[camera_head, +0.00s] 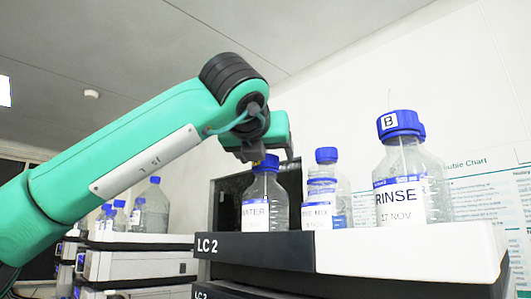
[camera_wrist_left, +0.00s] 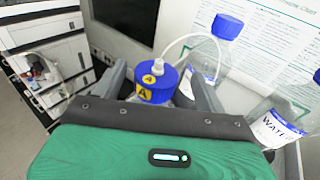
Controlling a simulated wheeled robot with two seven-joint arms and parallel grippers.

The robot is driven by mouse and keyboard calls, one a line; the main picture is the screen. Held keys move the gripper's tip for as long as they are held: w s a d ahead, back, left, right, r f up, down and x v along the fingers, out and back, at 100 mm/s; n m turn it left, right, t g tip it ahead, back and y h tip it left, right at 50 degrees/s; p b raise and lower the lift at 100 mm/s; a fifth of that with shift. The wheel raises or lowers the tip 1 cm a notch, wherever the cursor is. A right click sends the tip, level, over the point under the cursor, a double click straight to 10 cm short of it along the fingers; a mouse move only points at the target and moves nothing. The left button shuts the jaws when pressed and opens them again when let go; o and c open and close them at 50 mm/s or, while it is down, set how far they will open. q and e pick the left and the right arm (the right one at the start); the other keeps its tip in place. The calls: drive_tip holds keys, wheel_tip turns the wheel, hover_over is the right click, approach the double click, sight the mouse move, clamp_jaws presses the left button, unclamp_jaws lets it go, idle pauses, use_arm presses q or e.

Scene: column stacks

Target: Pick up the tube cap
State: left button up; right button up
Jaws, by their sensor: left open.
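The tube cap is a blue screw cap (camera_wrist_left: 157,86) with yellow "A" labels and a white tube fitting on top, in the wrist view. In the head view the blue cap (camera_head: 267,163) sits on a clear bottle (camera_head: 265,190) with a white label. My left gripper (camera_head: 264,153) is above this bottle, pointing down. In the wrist view my left gripper (camera_wrist_left: 160,88) is open, with one dark finger on each side of the cap. I cannot tell whether the fingers touch it. My right gripper is not in view.
A large RINSE bottle (camera_head: 402,185) with a "B" cap and smaller bottles (camera_head: 320,200) stand to the right on the LC 2 instrument stack (camera_head: 410,262). Another stack (camera_head: 140,268) with bottles is at left. A white tube (camera_wrist_left: 188,40) arches from the cap toward neighbouring bottles.

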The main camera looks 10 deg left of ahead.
use_arm(q)
drive_tip(key=w, duration=0.1)
drive_tip(key=w+p, duration=0.1)
drive_tip(key=w+f+p, duration=0.1)
drive_tip(key=shift+w+a, duration=0.25)
drive_tip(key=shift+w, duration=0.1)
drive_tip(key=shift+w+f, duration=0.1)
drive_tip(key=shift+w, duration=0.2)
drive_tip(key=shift+s+d, duration=0.1)
drive_tip(key=shift+s, duration=0.1)
drive_tip(key=shift+w, duration=0.15)
drive_tip(key=c, duration=0.9)
drive_tip(key=shift+c, duration=0.2)
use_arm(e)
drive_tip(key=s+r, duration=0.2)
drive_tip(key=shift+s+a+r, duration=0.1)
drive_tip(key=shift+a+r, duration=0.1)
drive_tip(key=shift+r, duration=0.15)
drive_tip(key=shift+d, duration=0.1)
